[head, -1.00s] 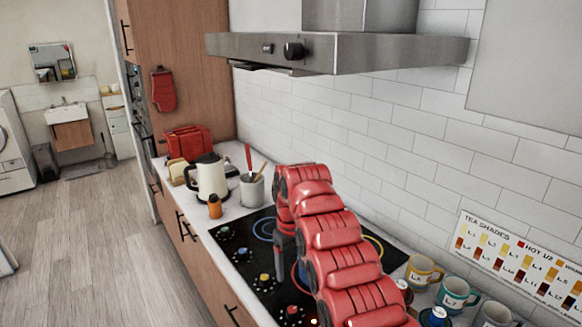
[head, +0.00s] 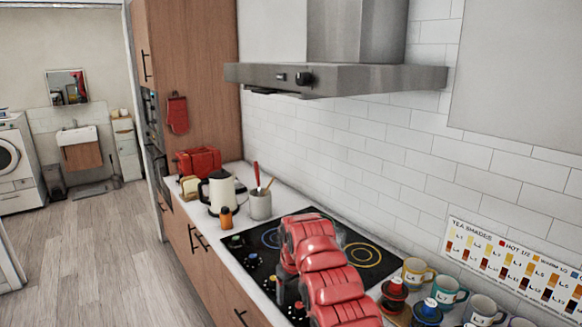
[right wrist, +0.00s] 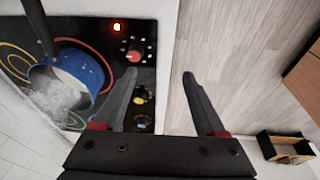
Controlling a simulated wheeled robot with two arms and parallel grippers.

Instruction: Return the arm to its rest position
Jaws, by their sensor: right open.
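My right arm (head: 325,270) is red and reaches over the black cooktop (head: 262,262) in the head view. It hides part of the cooktop and most of its own gripper. In the right wrist view my right gripper (right wrist: 159,75) is open, with nothing between its dark fingers. Its fingers lie over the cooktop's front edge, with the floor showing beyond. A blue pot (right wrist: 92,68) with pale contents is on the cooktop to the left, apart from the fingers. My left gripper is not in view.
Several mugs (head: 447,291) stand right of the arm. A cream kettle (head: 221,191), a grey utensil pot (head: 260,205) and an orange bottle (head: 226,217) stand behind the cooktop. The range hood (head: 340,79) overhangs it. The floor (head: 95,265) at left is clear.

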